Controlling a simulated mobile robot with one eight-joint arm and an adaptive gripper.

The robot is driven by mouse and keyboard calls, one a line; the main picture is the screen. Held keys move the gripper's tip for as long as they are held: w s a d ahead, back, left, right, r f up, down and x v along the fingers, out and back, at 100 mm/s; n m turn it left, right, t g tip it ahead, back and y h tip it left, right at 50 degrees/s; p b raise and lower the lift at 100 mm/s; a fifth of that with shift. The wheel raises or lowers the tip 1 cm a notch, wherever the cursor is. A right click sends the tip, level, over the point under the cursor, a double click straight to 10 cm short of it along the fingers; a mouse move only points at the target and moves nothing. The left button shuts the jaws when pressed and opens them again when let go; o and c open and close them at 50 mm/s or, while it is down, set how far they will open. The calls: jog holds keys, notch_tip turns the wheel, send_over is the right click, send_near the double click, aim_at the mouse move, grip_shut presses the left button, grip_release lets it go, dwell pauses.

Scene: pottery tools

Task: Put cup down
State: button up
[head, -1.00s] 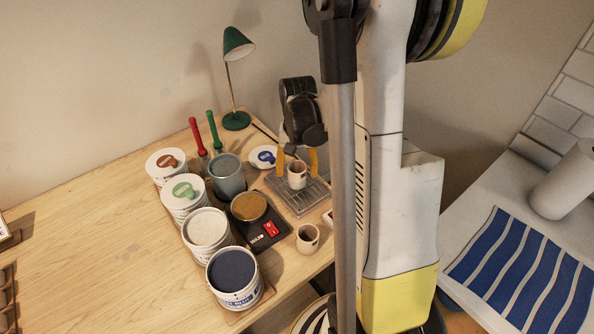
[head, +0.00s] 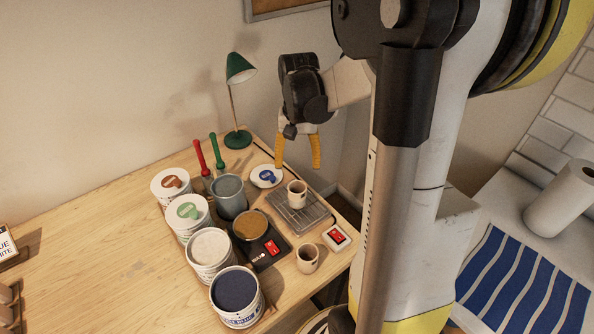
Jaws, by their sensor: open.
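A small beige cup (head: 297,194) stands upright on the wire rack (head: 318,213) on the wooden table. A second beige cup (head: 307,259) stands near the table's front edge, below the rack in the picture. My gripper (head: 297,166) is open and empty, with its yellow fingers pointing down. It hangs above and behind the cup on the rack and is apart from it.
Several glaze buckets, one dark blue (head: 236,291), stand left of the rack. A grey container (head: 229,196), a scale with a brown-topped pot (head: 249,224) and a red-screened device (head: 337,236) are close by. A green lamp (head: 240,80) stands behind. The table's left side is mostly clear.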

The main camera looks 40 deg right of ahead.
jog(key=s+a+r+n+t, duration=0.2)
jog(key=a+r, duration=0.1)
jog(key=a, duration=0.4)
jog(key=s+a+r+n+t, duration=0.2)
jog(key=s+a+r+n, duration=0.1)
jog(key=a, duration=0.4)
jog(key=s+a+r+n+t, duration=0.3)
jog(key=a, duration=0.3)
jog(key=shift+a, duration=0.4)
dwell(0.7)
